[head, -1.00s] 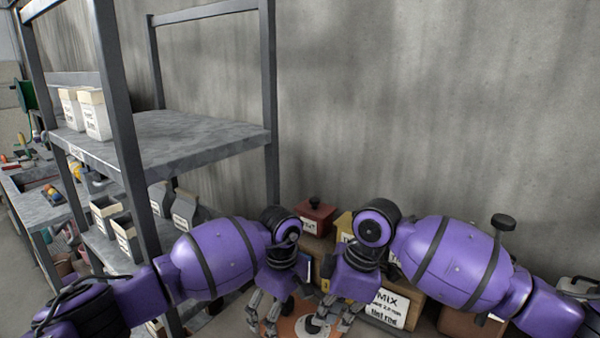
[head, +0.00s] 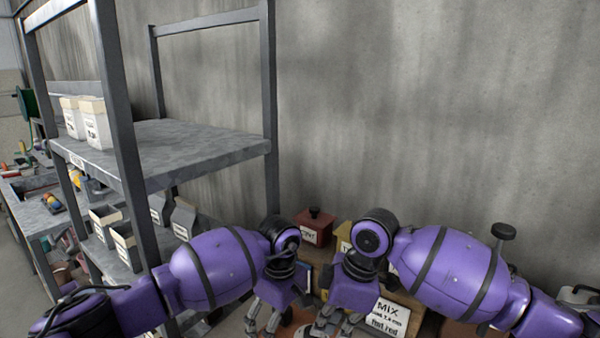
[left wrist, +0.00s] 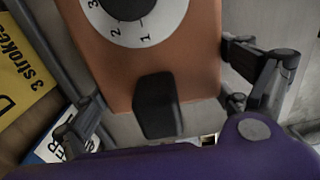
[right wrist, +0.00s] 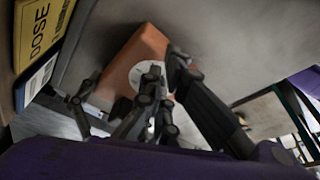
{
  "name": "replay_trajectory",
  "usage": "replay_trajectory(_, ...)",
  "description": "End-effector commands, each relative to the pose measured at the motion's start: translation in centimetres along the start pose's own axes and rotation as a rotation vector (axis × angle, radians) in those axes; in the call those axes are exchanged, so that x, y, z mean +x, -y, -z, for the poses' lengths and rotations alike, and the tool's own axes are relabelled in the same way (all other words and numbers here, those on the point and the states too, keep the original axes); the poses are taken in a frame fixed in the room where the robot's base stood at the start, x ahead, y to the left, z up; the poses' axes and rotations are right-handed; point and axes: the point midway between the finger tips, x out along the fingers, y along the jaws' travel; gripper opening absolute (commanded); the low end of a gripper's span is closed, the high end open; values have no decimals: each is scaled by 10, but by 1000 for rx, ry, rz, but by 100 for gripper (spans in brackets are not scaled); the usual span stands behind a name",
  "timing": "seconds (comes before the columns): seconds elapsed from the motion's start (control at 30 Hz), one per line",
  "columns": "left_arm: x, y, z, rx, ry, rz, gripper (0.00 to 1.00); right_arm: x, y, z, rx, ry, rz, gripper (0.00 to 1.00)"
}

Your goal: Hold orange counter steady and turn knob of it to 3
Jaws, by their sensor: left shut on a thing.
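The orange counter (left wrist: 195,50) is between the fingers of my left gripper (left wrist: 175,95), which is shut on its sides. Its white dial (left wrist: 172,22) shows 3, 2 and 1 in the left wrist view. The dark knob (left wrist: 128,6) is cut off by the top edge there, with a small dark mark on the dial near 1. A black block (left wrist: 155,103) sits by the counter's near edge. In the right wrist view my right gripper (right wrist: 165,75) is in front of the counter (right wrist: 140,55) and partly covers the dial (right wrist: 140,72). Whether it touches the knob is hidden.
A grey shelf (head: 160,145) stands at the left, against a concrete wall (head: 440,110).

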Motion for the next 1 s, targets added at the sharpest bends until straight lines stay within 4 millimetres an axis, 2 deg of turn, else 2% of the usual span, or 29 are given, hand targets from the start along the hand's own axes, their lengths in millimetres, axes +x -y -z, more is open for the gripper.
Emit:
replay_trajectory(0.03,1,0,-4,6,5,4,47,4,0,1,1,-3,3,0)
replay_trajectory(0.63,0,-1,-6,9,8,0,46,5,-4,-2,3,3,3,0)
replay_trajectory(1.0,-1,-1,-4,7,7,-2,46,2,-5,-12,6,8,4,0)
